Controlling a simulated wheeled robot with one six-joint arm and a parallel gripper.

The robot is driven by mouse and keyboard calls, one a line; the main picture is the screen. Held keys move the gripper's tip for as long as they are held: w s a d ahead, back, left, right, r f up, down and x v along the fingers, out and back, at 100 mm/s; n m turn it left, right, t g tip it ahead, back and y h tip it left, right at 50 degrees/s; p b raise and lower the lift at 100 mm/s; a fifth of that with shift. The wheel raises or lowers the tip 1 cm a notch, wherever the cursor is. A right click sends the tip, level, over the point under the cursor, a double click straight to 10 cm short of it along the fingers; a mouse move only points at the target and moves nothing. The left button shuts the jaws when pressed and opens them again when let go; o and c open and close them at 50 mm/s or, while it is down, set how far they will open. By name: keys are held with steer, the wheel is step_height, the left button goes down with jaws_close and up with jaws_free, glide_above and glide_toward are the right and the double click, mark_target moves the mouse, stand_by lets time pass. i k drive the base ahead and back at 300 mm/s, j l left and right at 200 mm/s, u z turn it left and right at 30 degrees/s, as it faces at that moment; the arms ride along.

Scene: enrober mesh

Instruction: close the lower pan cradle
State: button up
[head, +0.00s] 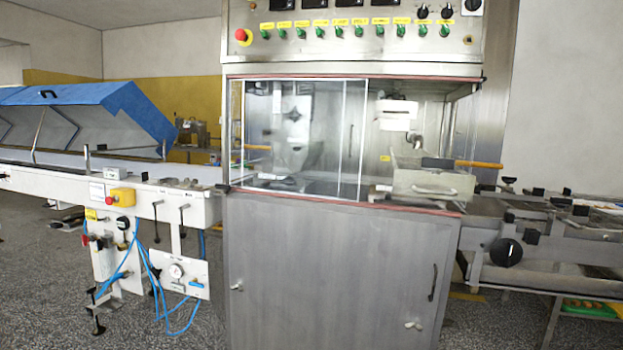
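The enrober stands in the middle of the head view, with a steel lower cabinet (330,270) and a clear sliding window (300,135) above it. At the right of its opening sits a pale metal pan or tray with a bar handle (433,188), its front at the edge of the opening. I cannot tell for sure whether this is the lower pan cradle, or how far out it is. A dark bar with an orange handle (478,164) lies across its top. My gripper is not visible.
A control panel (350,30) with green knobs and a red stop button is above. A conveyor (150,200) with blue hoses and a raised blue cover (110,105) is at left. Another conveyor (550,235) with a black handwheel is at right. Speckled floor (40,300) shows at lower left.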

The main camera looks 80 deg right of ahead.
mark_target(419, 184)
steer(key=z, duration=2.7)
